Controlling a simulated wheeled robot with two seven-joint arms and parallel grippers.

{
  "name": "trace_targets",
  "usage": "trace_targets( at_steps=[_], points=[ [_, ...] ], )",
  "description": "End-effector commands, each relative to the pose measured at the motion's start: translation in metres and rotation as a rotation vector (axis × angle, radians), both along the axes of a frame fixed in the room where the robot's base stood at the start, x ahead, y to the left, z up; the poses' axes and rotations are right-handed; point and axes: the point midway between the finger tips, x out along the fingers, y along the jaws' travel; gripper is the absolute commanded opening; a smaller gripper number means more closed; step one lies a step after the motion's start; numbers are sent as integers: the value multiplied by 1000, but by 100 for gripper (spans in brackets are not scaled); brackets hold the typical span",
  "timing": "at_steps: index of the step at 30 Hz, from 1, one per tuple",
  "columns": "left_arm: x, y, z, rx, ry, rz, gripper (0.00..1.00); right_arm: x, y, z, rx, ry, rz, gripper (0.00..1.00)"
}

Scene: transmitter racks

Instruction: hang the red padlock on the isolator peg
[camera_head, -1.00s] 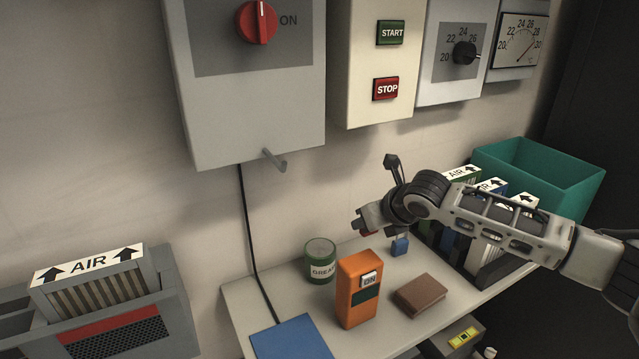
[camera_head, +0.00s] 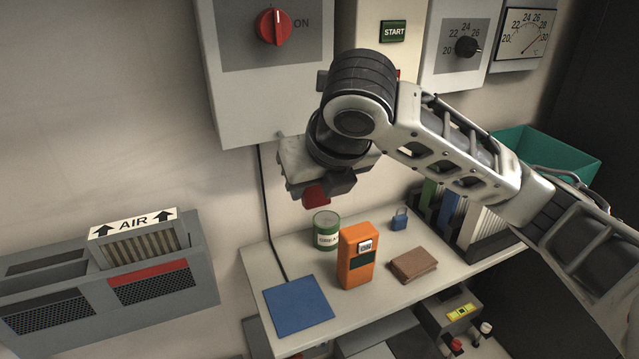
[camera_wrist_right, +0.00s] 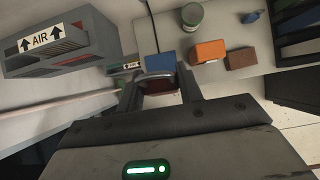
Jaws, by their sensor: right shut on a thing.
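My right gripper (camera_head: 322,192) is shut on the red padlock (camera_head: 316,196) and holds it in the air above the shelf, in front of the isolator box (camera_head: 240,110). In the right wrist view the padlock (camera_wrist_right: 162,87) sits between the two fingers, its grey shackle (camera_wrist_right: 155,75) pointing away from the palm. I cannot tell the gap between padlock and peg. The box carries a red rotary switch (camera_head: 273,27) marked ON. My left gripper is not in view.
The shelf (camera_head: 375,290) below holds a green grease can (camera_head: 326,231), an orange device (camera_head: 356,255), a brown block (camera_head: 413,265), a blue mat (camera_head: 297,305) and a blue padlock (camera_head: 400,219). An air filter unit (camera_head: 132,230) is at left, a teal bin (camera_head: 545,160) at right.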

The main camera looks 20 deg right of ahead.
Motion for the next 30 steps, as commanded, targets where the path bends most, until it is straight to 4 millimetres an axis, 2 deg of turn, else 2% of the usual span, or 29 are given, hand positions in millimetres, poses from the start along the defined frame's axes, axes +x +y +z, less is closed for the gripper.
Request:
trace_targets(
  at_steps=[30],
  points=[
    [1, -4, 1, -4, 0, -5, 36, 59, 2, -5, 1, -1, 1, 11]
  ],
)
